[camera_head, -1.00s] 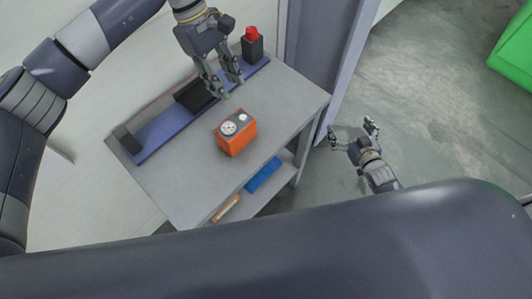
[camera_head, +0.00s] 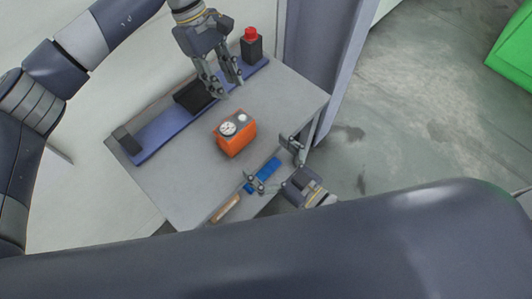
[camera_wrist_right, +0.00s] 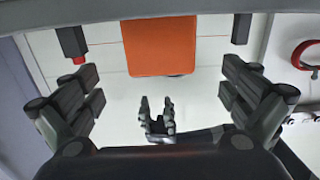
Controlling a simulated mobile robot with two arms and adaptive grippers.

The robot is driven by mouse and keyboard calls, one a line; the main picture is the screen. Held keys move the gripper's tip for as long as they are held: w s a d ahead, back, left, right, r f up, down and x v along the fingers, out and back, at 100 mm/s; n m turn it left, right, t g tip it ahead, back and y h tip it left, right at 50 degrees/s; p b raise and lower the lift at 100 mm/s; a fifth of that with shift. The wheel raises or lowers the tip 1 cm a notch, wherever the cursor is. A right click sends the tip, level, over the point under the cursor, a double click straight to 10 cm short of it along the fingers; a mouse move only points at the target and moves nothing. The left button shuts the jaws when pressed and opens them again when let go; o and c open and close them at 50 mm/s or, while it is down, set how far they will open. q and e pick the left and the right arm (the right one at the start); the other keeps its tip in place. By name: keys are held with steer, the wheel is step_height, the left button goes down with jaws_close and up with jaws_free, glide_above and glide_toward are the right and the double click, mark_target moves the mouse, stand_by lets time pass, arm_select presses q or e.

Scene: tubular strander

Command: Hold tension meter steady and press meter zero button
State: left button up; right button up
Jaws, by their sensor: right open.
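The orange tension meter (camera_head: 236,140) stands on the grey table, with a white dial and a small light round button on its top face. In the right wrist view its orange side (camera_wrist_right: 160,46) shows at the top centre. My left gripper (camera_head: 228,92) hangs above the table just behind the meter, apart from it; its fingers look parted and empty. It also shows in the right wrist view (camera_wrist_right: 157,112). My right gripper (camera_head: 272,162) is open and empty at the table's front edge, facing the meter but apart from it. Its two fingers flank the meter in the wrist view.
A blue strip (camera_head: 168,133) along the table's back carries black blocks and a black post with a red top (camera_head: 251,44). A lower shelf holds a blue item (camera_head: 266,176) and a tan one (camera_head: 226,209). A grey upright (camera_head: 345,60) stands right of the table.

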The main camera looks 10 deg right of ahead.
mark_target(243, 138)
steer(key=x, duration=1)
steer(key=shift+w+a, duration=0.2)
steer(key=shift+w, duration=0.1)
steer(key=c, duration=1.3)
arm_select(q)
jaws_close()
